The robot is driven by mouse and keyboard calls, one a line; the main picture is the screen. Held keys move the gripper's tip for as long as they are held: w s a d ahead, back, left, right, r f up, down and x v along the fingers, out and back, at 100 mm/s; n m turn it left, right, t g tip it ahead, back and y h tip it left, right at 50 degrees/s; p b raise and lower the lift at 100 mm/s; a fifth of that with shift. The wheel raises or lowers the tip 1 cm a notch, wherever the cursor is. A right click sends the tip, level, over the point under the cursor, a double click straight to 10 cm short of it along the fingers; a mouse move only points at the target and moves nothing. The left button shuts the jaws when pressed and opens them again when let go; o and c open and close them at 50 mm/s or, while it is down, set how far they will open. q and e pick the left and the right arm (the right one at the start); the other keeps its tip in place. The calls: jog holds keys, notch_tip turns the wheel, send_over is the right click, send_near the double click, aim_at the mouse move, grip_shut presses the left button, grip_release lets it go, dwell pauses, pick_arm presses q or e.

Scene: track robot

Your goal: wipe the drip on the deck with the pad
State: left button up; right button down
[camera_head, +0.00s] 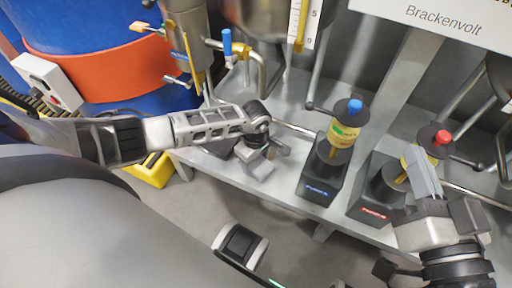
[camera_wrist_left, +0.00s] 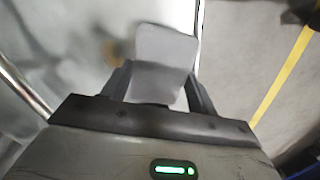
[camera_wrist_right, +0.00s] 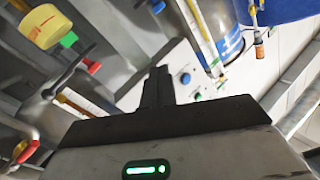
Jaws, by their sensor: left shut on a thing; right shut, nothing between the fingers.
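My left gripper (camera_head: 262,148) is shut on a light grey pad (camera_wrist_left: 165,62) and holds it low over the deck (camera_head: 222,150), near its front edge. The pad also shows in the head view (camera_head: 260,170). In the left wrist view the left gripper (camera_wrist_left: 160,88) has the pad between its fingers. A blurred brownish spot, seemingly the drip (camera_wrist_left: 112,52), lies on the deck just left of the pad. I cannot make the spot out in the head view. My right gripper (camera_head: 424,172) is shut and empty at the right, and its closed fingers show in the right wrist view (camera_wrist_right: 157,88).
A black pump with a blue knob (camera_head: 354,106) stands on the deck right of the left gripper. Another with a red knob (camera_head: 442,137) stands behind the right gripper. A blue drum with an orange band (camera_head: 110,75) is at the left. Pipes run behind.

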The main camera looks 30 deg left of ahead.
aim_at(255, 162)
pick_arm(q)
jog(key=shift+r+p, duration=0.45)
jog(key=shift+r, duration=0.4)
jog(key=shift+r+p, duration=0.65)
jog(key=shift+r, duration=0.05)
jog(key=shift+r+p, duration=0.5)
jog(key=shift+r, duration=0.05)
pick_arm(e)
jog(key=f, duration=0.1)
jog(key=s+g+h, duration=0.1)
jog(key=f, duration=0.1)
jog(key=shift+s+d+f+g+h, duration=0.2)
jog(key=shift+d+f+g+h, duration=0.1)
jog(key=shift+f+g, duration=0.1)
pick_arm(q)
jog(key=shift+r, duration=0.1)
pick_arm(e)
jog(key=shift+a, duration=0.1)
